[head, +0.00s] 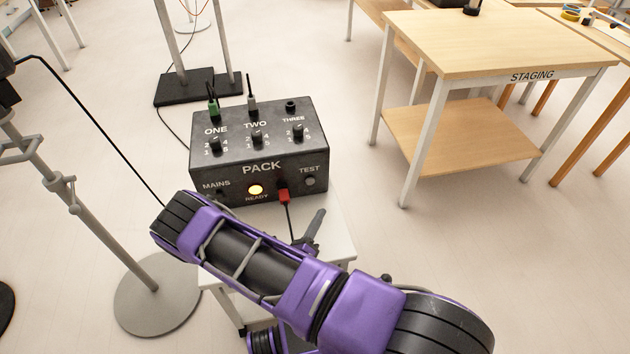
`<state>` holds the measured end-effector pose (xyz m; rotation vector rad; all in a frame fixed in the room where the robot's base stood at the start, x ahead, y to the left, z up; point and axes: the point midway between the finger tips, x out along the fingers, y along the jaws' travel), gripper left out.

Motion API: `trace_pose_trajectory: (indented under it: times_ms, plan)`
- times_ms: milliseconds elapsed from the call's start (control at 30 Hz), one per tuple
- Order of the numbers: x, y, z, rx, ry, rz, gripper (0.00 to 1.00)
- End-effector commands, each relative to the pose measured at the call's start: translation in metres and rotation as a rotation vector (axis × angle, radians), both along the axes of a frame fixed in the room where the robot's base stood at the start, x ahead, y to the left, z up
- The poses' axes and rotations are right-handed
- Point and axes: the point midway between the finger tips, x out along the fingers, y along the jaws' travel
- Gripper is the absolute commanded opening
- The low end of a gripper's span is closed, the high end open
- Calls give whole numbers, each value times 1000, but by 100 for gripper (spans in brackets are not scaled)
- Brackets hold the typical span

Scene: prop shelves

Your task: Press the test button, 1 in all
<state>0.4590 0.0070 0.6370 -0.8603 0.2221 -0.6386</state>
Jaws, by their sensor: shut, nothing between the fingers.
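The black PACK box (258,150) stands on a small white table. Its round grey test button (310,184) is at the right of the front face, under the word TEST. The READY lamp (256,190) glows yellow. My gripper (318,216) shows as a narrow dark shape beyond my purple arm, below the test button and apart from it in the picture. It looks shut and empty. Its rear part is hidden by my arm. The MAINS control at the left is partly covered by my arm.
A red plug (284,196) with a black cord sits between lamp and test button. Green (213,108) and grey (252,104) plugs stand in ONE and TWO; THREE is empty. The white table (338,240) is partly bare. A STAGING table (480,50) stands right, a pole stand (155,290) left.

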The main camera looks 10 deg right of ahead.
Motion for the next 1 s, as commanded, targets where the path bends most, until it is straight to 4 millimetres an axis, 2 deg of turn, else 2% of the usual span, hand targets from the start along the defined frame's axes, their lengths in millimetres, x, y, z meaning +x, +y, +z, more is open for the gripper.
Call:
trace_pose_trajectory:
  times_ms: [333, 467, 1000]
  plan:
    - [1, 1, -1, -5, 4, 5, 0]
    - [8, 1, -1, -4, 2, 4, 0]
    - [76, 0, -2, -3, 1, 3, 0]
